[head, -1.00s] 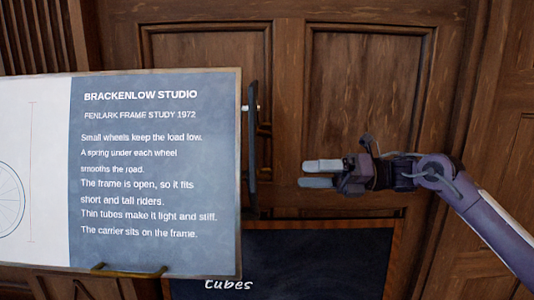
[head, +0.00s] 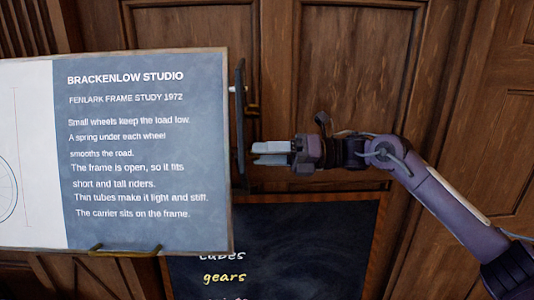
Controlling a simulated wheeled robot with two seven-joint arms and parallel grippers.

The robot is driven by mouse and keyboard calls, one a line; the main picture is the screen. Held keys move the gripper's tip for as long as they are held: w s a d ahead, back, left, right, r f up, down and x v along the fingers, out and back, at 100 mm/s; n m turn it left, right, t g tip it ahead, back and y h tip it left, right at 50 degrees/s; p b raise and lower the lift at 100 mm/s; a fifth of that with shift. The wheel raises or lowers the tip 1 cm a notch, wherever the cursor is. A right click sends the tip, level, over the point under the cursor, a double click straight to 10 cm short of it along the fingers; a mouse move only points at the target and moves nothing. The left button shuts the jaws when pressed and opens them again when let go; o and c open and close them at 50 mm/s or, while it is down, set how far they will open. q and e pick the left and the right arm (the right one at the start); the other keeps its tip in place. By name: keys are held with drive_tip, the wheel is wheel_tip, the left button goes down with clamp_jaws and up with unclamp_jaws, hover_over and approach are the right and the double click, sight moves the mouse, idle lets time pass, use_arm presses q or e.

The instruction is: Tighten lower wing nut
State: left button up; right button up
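My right gripper (head: 255,154) comes in from the right, its two pale fingers pointing left, one above the other with a narrow gap between them. Nothing shows between the fingers. The fingertips are just right of the dark upright bar (head: 240,125) at the right edge of the drafting board (head: 145,150). A small brass-coloured part (head: 252,110) shows beside the bar, above the fingers; I cannot tell whether it is a wing nut. I cannot make out the lower wing nut clearly. My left gripper is not in view.
A brass handle-like piece (head: 127,249) sits at the board's lower edge. A chalkboard (head: 310,250) with written words stands below my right gripper. Wooden panelling (head: 355,80) is behind. The space right of the bar, above my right arm, is clear.

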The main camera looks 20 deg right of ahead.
drive_tip(key=c, duration=0.7)
drive_tip(key=shift+m, duration=0.3)
drive_tip(key=shift+m+p, duration=2.2)
drive_tip(key=shift+m, duration=10.5)
